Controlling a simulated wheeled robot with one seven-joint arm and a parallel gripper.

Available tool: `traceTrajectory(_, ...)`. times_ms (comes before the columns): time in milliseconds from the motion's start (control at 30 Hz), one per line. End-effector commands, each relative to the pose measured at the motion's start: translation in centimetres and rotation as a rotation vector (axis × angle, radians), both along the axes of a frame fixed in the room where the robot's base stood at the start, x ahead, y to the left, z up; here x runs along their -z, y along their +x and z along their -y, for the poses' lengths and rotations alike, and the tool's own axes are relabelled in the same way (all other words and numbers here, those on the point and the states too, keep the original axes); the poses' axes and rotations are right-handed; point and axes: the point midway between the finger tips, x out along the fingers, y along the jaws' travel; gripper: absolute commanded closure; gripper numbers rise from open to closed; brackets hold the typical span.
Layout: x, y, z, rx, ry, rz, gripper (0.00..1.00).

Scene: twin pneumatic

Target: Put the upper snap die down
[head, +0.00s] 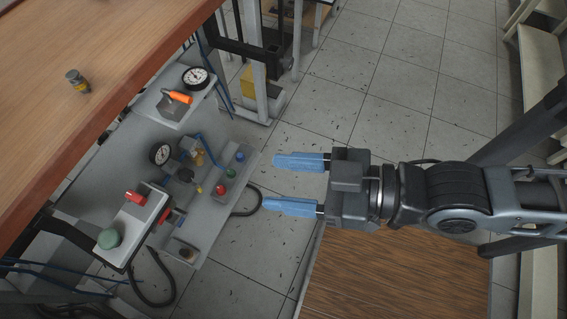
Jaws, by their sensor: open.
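My gripper (270,182) is open, with two blue fingers pointing left and nothing between them. It hangs over the tiled floor, to the right of the grey pneumatic unit. A small grey and brass-coloured cylindrical piece (77,82) stands on the wooden tabletop (120,35) at the upper left. It may be the upper snap die, but it is too small to tell for sure. My gripper is well apart from it.
A metal frame (262,60) stands behind. The tiled floor (400,60) at the upper right is clear.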

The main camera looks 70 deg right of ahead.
Motion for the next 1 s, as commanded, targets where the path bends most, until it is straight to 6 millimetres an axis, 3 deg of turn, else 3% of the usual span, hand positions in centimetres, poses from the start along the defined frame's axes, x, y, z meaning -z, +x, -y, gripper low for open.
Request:
traceTrajectory(100,0.0,-3.4,1.7,0.089,-0.01,-0.031,0.43)
traceTrajectory(300,-0.5,-5.9,2.4,0.147,-0.012,-0.045,0.43)
traceTrajectory(1000,-0.5,-6.0,2.4,0.15,-0.012,-0.045,0.43)
